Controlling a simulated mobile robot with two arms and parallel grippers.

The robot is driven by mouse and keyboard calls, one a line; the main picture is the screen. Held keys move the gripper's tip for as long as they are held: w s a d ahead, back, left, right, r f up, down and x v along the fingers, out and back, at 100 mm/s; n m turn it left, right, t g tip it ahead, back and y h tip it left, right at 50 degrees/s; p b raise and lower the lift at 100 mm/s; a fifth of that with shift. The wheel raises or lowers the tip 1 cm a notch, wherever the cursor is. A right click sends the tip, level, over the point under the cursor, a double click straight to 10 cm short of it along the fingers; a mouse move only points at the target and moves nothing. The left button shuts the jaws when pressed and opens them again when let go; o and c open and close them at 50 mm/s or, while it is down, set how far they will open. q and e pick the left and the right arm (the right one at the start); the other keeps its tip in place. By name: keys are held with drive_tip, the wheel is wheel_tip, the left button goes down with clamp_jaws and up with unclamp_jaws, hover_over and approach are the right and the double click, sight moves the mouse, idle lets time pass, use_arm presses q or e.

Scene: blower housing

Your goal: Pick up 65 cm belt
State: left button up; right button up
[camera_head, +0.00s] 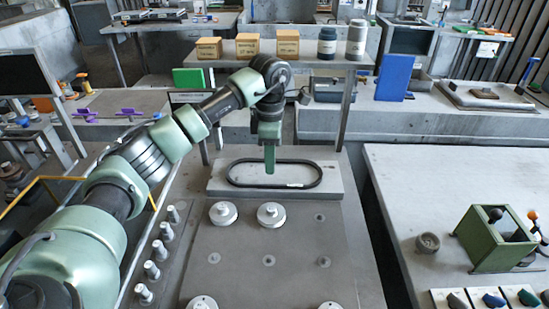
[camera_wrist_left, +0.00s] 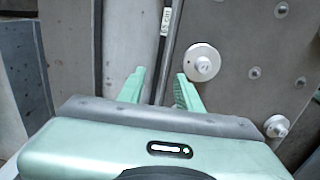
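The 65 cm belt (camera_head: 231,175) is a black oval loop lying flat on a raised grey block (camera_head: 215,188) in the middle of the head view. A small pale label (camera_head: 295,185) shows at its near side. My left gripper (camera_head: 269,172) points straight down over the belt and hides a bit of its far run. In the left wrist view my left gripper (camera_wrist_left: 160,87) has its two green fingers apart with nothing clamped. A dark strip, seemingly the belt's near run (camera_wrist_left: 172,45), passes between them. Whether the fingertips reach belt height I cannot tell. My right gripper is out of view.
A grey plate with round metal discs (camera_head: 271,214) and a row of pegs lies in front of the block. A shelf (camera_head: 300,62) with boxes and jars stands behind. A table (camera_head: 400,190) with a green fixture (camera_head: 497,240) is on the right.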

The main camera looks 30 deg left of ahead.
sight(269, 184)
use_arm(q)
wheel_tip(269, 184, down, 2)
drive_tip(key=shift+f+p, duration=0.15)
drive_tip(key=shift+p, duration=0.2)
drive_tip(key=shift+s+f, duration=0.1)
drive_tip(key=shift+f, duration=0.25)
drive_tip(key=f, duration=0.1)
drive_tip(key=f+p, duration=0.2)
drive_tip(key=shift+a+f, duration=0.25)
drive_tip(key=shift+f, duration=0.6)
clamp_jaws()
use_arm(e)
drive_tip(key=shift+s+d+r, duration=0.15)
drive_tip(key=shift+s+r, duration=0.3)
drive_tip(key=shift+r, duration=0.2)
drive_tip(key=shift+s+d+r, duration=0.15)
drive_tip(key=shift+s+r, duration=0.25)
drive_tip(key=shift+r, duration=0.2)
